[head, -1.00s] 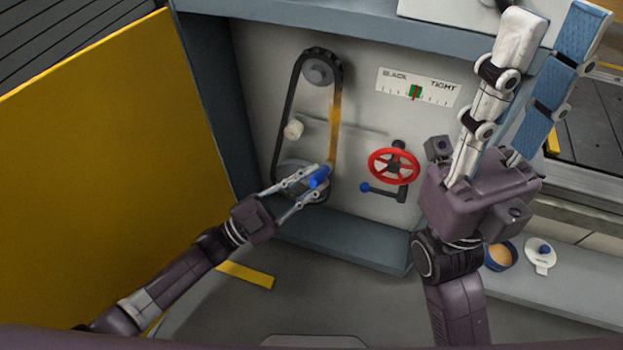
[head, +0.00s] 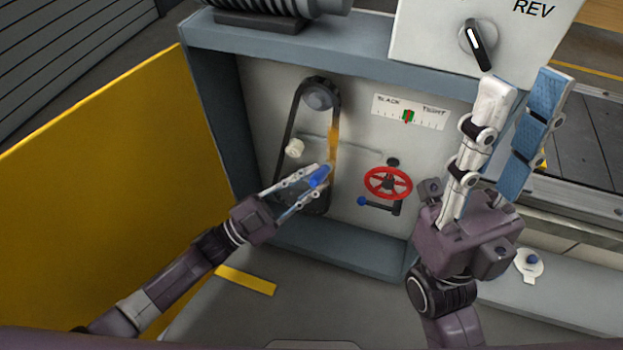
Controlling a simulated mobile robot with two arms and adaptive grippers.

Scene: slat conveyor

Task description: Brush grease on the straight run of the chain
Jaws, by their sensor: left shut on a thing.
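The dark chain (head: 288,128) runs as a tall loop around an upper sprocket (head: 317,97) on the grey machine panel. An amber band of grease (head: 333,142) lies on its straight right run. My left gripper (head: 318,180) is shut on the blue handle of the brush (head: 320,176), in front of the lower part of the loop. The bristle end is small, close to the right run; I cannot tell whether it touches. The gripper hides part of the lower loop. My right gripper (head: 518,105) is open and empty, fingers pointing up, right of the panel.
A red handwheel (head: 388,183) with a blue-knobbed crank (head: 362,201) sits right of the chain, below a tension scale (head: 408,112). A yellow door (head: 100,180) stands open at left. A control box with a knob (head: 476,45) is above. A white lid (head: 530,262) lies at lower right.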

